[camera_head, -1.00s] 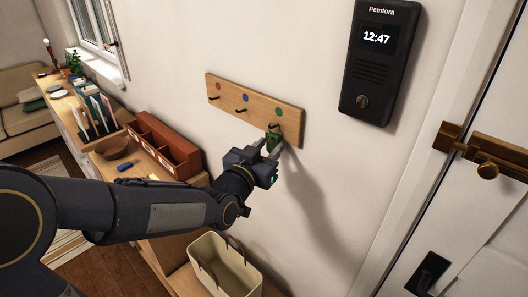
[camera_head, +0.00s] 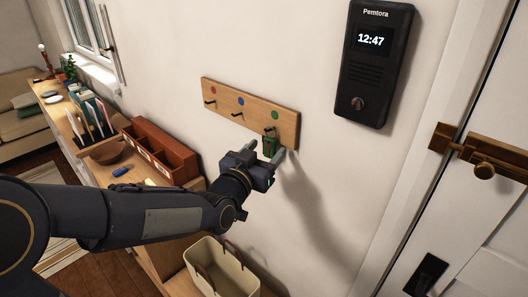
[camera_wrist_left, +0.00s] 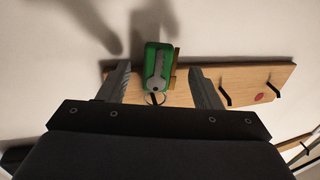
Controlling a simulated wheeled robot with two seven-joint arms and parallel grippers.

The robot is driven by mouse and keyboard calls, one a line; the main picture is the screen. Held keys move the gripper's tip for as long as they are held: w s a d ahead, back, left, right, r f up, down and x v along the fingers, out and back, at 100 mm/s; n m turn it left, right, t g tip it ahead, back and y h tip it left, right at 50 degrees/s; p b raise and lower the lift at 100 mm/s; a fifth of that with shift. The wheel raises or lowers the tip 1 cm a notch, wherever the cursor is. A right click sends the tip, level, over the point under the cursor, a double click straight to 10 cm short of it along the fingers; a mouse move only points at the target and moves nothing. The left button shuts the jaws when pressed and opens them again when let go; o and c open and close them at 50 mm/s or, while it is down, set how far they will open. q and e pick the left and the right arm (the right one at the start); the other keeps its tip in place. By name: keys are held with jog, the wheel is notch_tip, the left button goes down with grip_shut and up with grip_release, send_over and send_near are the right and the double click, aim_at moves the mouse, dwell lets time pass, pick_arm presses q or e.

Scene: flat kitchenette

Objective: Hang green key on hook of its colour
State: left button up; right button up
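The green key (camera_head: 268,144) hangs from the right hook of the wooden rack (camera_head: 223,96), under the green dot (camera_head: 275,115). In the left wrist view the green key (camera_wrist_left: 156,62) shows a green tag, a grey key and a ring, with the ring at the hook. My left gripper (camera_head: 266,151) is open just in front of the key. In the left wrist view its fingers (camera_wrist_left: 160,72) stand apart on either side of the key, with gaps. The hooks under the red (camera_head: 213,90) and blue (camera_head: 241,101) dots are empty. My right gripper is not in view.
A black intercom (camera_head: 374,63) is on the wall right of the rack, beside the door (camera_head: 487,210). Below stand a wooden cabinet with a red-brown box (camera_head: 160,151), a bowl (camera_head: 108,151) and a small blue item (camera_head: 121,172). A cream basket (camera_head: 221,268) stands lower down.

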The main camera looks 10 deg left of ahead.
pick_arm(q)
jog(key=shift+s, duration=0.1)
jog(key=s+a+f+n+g, duration=0.1)
jog(key=s+a+f+g, duration=0.2)
jog(key=s, duration=0.7)
jog(key=s+a+f+n+g+y, duration=0.1)
jog(key=s+a+f+g, duration=0.3)
jog(key=s, duration=0.6)
jog(key=s+a+f+n+g+b, duration=0.1)
jog(key=s+a+f+n+g, duration=0.2)
jog(key=s+f, duration=0.3)
jog(key=s+a+g, duration=0.1)
jog(key=s, duration=0.3)
jog(key=shift+s+a+g+y, duration=0.25)
jog(key=shift+s+g+y, duration=0.05)
jog(key=shift+s+y, duration=0.1)
